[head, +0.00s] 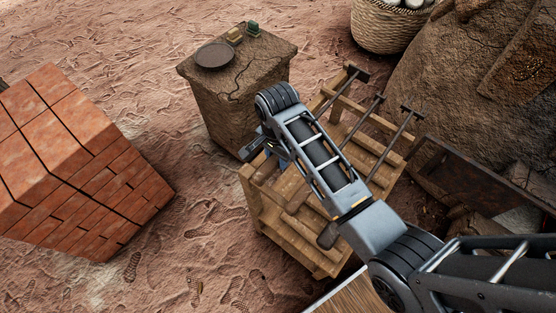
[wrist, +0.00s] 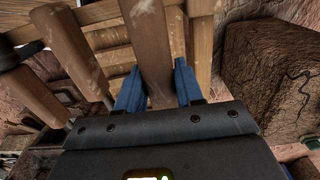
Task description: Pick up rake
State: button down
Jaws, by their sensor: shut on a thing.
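Several long tools with wooden handles and thin metal rods lie side by side across a wooden rack (head: 325,258). The rake (head: 352,77) appears to be the one nearest the mud pedestal; its dark head sticks out past the rack's far side. In the wrist view, my gripper (wrist: 158,90) has its blue fingers on both sides of a wooden handle (wrist: 150,45), shut on it. In the head view, my gripper (head: 275,158) is mostly hidden by my arm, at the rack's left end. The handle still lies at rack level.
Two more wooden handles (wrist: 65,42) lie left of the held one in the wrist view. A cracked mud pedestal (head: 235,95) with a dark plate (head: 215,55) stands beside the rack. A brick stack (head: 75,165) is at left, a basket (head: 385,25) behind. Sandy ground between is clear.

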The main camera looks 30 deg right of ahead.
jog(key=s+d+r, duration=0.5)
jog(key=d+r, duration=0.2)
jog(key=d, duration=0.3)
jog(key=shift+d+b, duration=0.3)
jog(key=shift+r, duration=0.1)
jog(key=c, duration=1.3)
grip_release()
jog(key=shift+c, duration=0.2)
grip_shut()
jog(key=shift+r, duration=0.15)
jog(key=shift+r+p, duration=2.3)
jog(key=shift+r, duration=0.05)
